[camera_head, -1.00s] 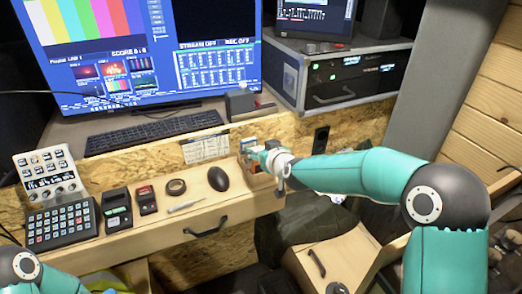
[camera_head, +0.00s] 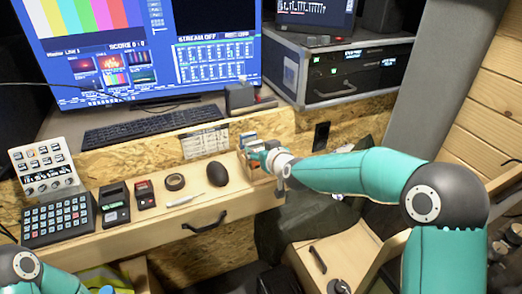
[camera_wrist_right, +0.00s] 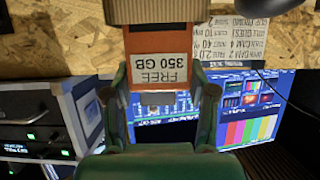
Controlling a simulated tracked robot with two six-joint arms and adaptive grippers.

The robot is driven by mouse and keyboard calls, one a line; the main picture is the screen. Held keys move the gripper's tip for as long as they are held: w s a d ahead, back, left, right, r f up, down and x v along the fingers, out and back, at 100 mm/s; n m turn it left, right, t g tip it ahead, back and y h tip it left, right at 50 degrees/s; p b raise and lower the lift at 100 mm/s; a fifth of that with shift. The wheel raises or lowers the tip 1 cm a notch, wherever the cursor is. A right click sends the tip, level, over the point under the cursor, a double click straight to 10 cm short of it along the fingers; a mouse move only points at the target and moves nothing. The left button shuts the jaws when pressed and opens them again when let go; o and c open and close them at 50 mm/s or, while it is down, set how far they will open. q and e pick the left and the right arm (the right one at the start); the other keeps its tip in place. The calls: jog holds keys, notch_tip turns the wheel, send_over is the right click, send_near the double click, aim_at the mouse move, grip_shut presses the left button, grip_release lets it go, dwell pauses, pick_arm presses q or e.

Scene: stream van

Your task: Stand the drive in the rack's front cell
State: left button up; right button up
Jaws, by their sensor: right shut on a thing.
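The drive (camera_wrist_right: 157,45) is orange with a white label reading "FREE 350 GB", upside down in the right wrist view. My right gripper (camera_wrist_right: 160,88) is shut on it, one green finger on each side. In the head view, my right gripper (camera_head: 262,155) is at the small wooden rack (camera_head: 263,181) at the right end of the wooden ledge. The gripper and arm hide much of the rack and the drive. A ribbed brown surface (camera_wrist_right: 150,11) overlaps the drive's far end; I cannot tell how deep the drive sits. My left gripper is out of view.
A printed sheet (camera_head: 205,142) is on the board behind. A keyboard (camera_head: 150,127) and monitor (camera_head: 150,50) stand further back.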

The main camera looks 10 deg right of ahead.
jog(key=shift+f+b, duration=0.4)
jog(key=shift+f, duration=0.1)
jog(key=o, duration=1.3)
